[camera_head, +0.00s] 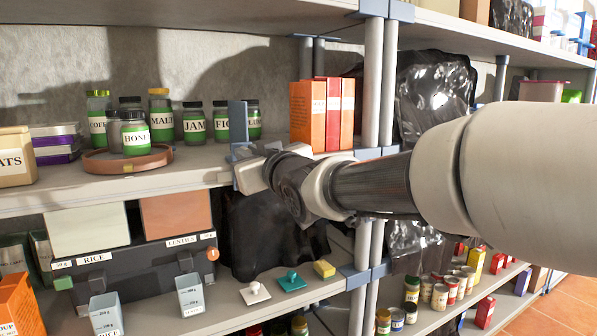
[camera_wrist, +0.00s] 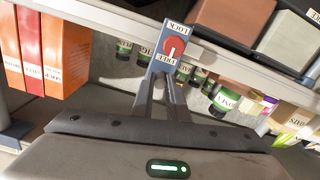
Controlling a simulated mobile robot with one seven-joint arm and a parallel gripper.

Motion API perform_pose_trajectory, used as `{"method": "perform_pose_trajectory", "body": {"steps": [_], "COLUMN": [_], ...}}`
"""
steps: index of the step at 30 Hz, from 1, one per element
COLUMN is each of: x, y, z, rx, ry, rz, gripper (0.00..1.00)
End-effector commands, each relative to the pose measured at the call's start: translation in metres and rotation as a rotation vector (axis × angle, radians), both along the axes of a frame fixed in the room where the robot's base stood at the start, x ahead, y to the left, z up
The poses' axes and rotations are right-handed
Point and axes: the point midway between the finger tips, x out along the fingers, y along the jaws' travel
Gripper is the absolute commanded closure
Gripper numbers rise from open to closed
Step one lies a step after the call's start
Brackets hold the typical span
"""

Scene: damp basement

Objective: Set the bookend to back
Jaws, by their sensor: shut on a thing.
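The bookend (camera_head: 238,115) is a blue upright plate on the middle shelf's front part, between the jars and a row of orange and red boxes. In the wrist view the blue bookend (camera_wrist: 158,68) shows a red dial (camera_wrist: 173,47) between the words LOCK and FREE. The dial's white pointer appears to face FREE. My gripper (camera_head: 243,172) is at the shelf's front edge, at the bookend's low front end. In the wrist view my gripper (camera_wrist: 160,85) is shut on the bookend's blue part. The bookend's base is mostly hidden.
Orange and red boxes (camera_head: 308,115) stand to the right, with a gap to the bookend. Several labelled jars (camera_head: 195,125) stand to the left, one close behind the bookend. A round wooden tray (camera_head: 100,163) holds the HONEY jar. A grey shelf post (camera_head: 372,90) stands right of the boxes.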

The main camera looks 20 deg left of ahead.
Motion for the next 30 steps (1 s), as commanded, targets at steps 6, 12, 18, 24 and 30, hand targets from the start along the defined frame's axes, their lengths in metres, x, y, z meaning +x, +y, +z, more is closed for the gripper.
{"method": "perform_pose_trajectory", "body": {"steps": [6, 12, 18, 24, 30], "x": [-0.0059, -0.006, -0.0056, -0.0056, -0.0056], "y": [0.0053, 0.0054, 0.005, 0.005, 0.0051], "z": [-0.0025, -0.0015, -0.0015, -0.0008, -0.0004], "rx": [-0.004, -0.005, -0.004, -0.003, -0.002], "ry": [0.002, 0.003, 0.004, 0.002, 0.002], "rz": [-0.001, -0.001, -0.002, -0.002, -0.002], "gripper": [1.0, 1.0, 0.76, 0.67, 0.67]}}
